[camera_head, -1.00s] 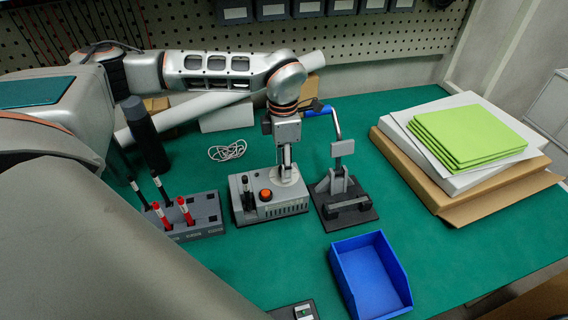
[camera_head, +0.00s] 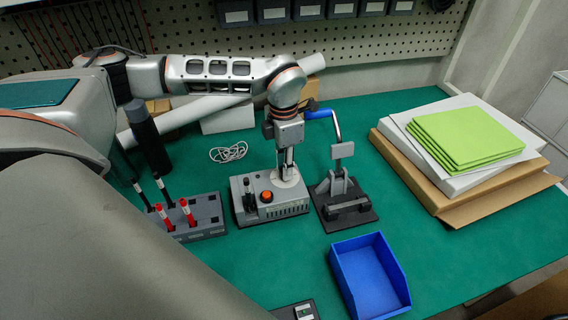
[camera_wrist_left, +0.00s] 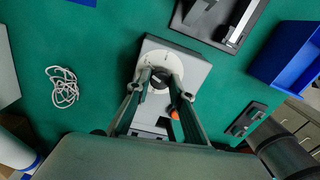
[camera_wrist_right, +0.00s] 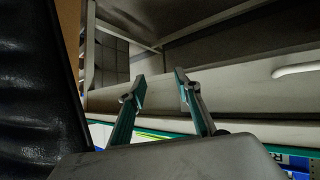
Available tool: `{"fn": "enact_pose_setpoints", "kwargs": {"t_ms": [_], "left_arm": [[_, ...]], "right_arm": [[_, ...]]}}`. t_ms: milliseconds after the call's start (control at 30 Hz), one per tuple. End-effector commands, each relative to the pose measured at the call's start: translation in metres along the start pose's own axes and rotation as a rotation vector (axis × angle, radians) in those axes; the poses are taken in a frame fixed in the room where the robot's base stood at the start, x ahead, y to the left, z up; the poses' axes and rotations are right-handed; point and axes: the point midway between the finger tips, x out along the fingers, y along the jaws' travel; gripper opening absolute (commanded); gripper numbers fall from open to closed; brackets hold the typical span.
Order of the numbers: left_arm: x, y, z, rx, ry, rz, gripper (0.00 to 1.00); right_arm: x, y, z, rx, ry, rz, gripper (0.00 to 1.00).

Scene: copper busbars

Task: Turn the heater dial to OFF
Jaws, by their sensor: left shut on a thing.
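The heater box (camera_head: 270,203) is a grey unit on the green table in the head view, with an orange knob (camera_head: 266,196) and a black upright part on its top. Its round white dial plate (camera_wrist_left: 160,65) shows in the left wrist view. My left gripper (camera_head: 287,176) points down over that plate at the back right of the box. In the left wrist view its fingertips (camera_wrist_left: 160,82) are closed in on the dial at the plate's middle, which they partly hide. My right gripper (camera_wrist_right: 160,80) is open and empty, away from the box, facing a pale shelf or cabinet.
A grey clamp stand (camera_head: 343,190) with a blue handle stands close right of the box. A rack (camera_head: 190,217) with red and black tools is at its left. A blue bin (camera_head: 370,275) lies in front, a white cord (camera_head: 229,152) behind. Green sheets (camera_head: 465,136) lie on boxes at right.

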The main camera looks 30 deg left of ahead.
Motion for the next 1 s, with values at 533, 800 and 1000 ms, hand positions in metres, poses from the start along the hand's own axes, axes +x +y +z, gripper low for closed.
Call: {"fn": "enact_pose_setpoints", "kwargs": {"t_ms": [533, 800, 1000], "left_arm": [[-0.001, -0.001, 0.0, -0.511, -0.017, -0.001, 0.0], [-0.001, -0.001, 0.0, -0.766, -0.028, -0.001, 0.0], [-0.001, -0.001, 0.0, -0.957, -0.033, -0.001, 0.0]], "right_arm": [[-0.013, 0.005, -0.03, -0.002, 0.021, 0.005, 0.33], [-0.015, 0.006, -0.032, -0.003, 0.02, 0.005, 0.33], [-0.015, 0.006, -0.032, -0.003, 0.016, 0.004, 0.33]]}}
